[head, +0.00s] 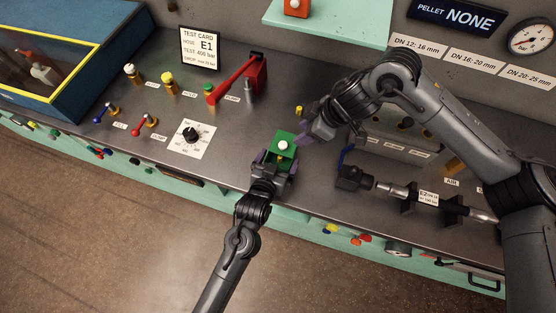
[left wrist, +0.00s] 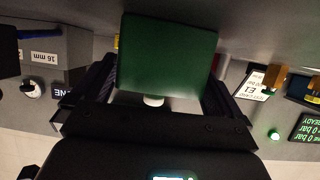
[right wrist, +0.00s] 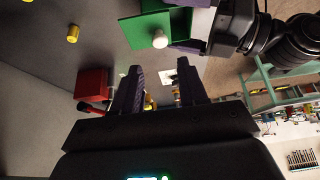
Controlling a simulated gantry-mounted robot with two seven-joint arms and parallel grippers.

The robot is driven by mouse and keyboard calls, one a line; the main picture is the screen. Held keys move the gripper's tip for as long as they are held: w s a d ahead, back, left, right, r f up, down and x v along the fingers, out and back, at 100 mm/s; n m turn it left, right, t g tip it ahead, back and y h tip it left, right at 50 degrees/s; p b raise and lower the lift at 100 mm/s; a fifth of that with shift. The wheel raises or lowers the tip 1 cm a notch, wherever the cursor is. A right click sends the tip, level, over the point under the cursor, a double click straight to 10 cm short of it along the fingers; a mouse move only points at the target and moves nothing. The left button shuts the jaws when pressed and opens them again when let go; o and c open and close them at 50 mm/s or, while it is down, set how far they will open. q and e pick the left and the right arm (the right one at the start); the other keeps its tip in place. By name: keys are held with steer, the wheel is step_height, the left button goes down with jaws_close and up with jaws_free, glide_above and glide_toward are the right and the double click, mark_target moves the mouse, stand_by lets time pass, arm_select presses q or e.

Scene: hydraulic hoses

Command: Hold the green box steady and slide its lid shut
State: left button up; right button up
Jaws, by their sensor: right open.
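My left gripper (head: 276,167) has a finger on each side of the box. In the left wrist view the box (left wrist: 168,55) fills the space between the fingers, with the white knob below it. My right gripper (head: 306,133) is open and empty, just right of and behind the box. In the right wrist view the lid (right wrist: 145,30) lies beyond the fingertips, apart from them.
A red lever block (head: 255,75) and a dial card (head: 191,135) stand left of the box. A blue case (head: 112,35) is at far left. The bench between dial and box is clear.

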arm_select(q)
steer(key=c, duration=0.7)
steer(key=shift+c, duration=0.2)
arm_select(e)
steer(key=shift+s, duration=0.1)
steer(key=c, duration=0.4)
steer(key=shift+s+a, duration=0.1)
steer(key=shift+s, duration=0.1)
steer(key=shift+c, duration=1.3)
steer(key=w+d+f+m+g, duration=0.1)
steer(key=w+d+f+m+g+y, duration=0.1)
steer(key=d+m, duration=0.1)
steer(key=shift+w+d+g, duration=0.15)
steer(key=shift+g, duration=0.15)
jaws_close()
steer(key=m, duration=0.2)
glide_above(294, 135)
steer(key=s+d, duration=0.1)
steer(key=f, duration=0.5)
steer(key=shift+s+d+f, duration=0.15)
steer(key=shift+d, duration=0.05)
steer(key=shift+s+a+f, duration=0.2)
steer(key=shift+s+a, duration=0.65)
